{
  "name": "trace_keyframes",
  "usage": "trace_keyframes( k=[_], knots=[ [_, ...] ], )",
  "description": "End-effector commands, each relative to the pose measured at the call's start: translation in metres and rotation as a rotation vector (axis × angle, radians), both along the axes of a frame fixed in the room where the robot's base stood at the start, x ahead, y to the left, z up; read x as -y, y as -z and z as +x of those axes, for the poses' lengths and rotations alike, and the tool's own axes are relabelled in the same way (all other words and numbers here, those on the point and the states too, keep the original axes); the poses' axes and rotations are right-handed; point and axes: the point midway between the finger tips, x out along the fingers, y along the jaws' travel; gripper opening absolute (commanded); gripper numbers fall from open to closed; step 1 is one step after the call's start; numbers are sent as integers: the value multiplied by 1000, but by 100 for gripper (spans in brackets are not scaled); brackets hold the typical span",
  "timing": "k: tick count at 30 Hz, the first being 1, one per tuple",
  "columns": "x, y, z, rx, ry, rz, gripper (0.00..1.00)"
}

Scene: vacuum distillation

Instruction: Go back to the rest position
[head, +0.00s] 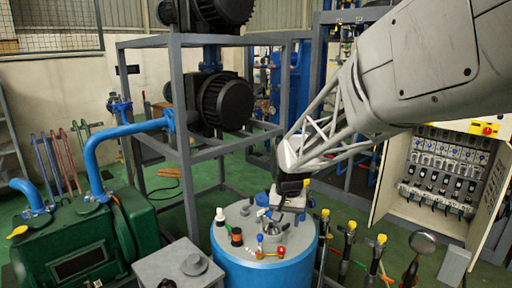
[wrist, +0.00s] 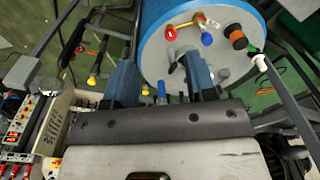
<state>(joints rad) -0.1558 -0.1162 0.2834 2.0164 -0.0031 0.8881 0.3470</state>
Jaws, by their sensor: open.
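My gripper (head: 290,196) is over the far part of the lid of a blue drum-shaped vessel (head: 262,268) in the head view. In the wrist view my gripper (wrist: 160,68) shows two blue fingers spread apart, with nothing held between them. The vessel's grey top (wrist: 222,18) lies beyond the fingers there. The lid carries a valve with a red handle (head: 281,252), a black and orange knob (head: 236,237) and a white-capped fitting (head: 220,216). The fingertips are partly hidden in the head view, and I cannot tell whether they touch the lid fittings.
A grey frame (head: 184,130) with dark pumps (head: 226,102) stands left of my arm. A green machine (head: 75,245) with blue pipes is at the lower left. An open electrical cabinet (head: 440,175) stands at right. Several yellow-topped valves (head: 350,226) stand right of the vessel.

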Motion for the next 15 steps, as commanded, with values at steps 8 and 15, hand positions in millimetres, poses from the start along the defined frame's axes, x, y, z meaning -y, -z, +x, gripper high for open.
trace_keyframes(
  k=[8,15],
  knots=[
    [31,-33,-67,38,-35,-3,51],
    [53,-51,-126,68,-65,-7,51]
  ],
)
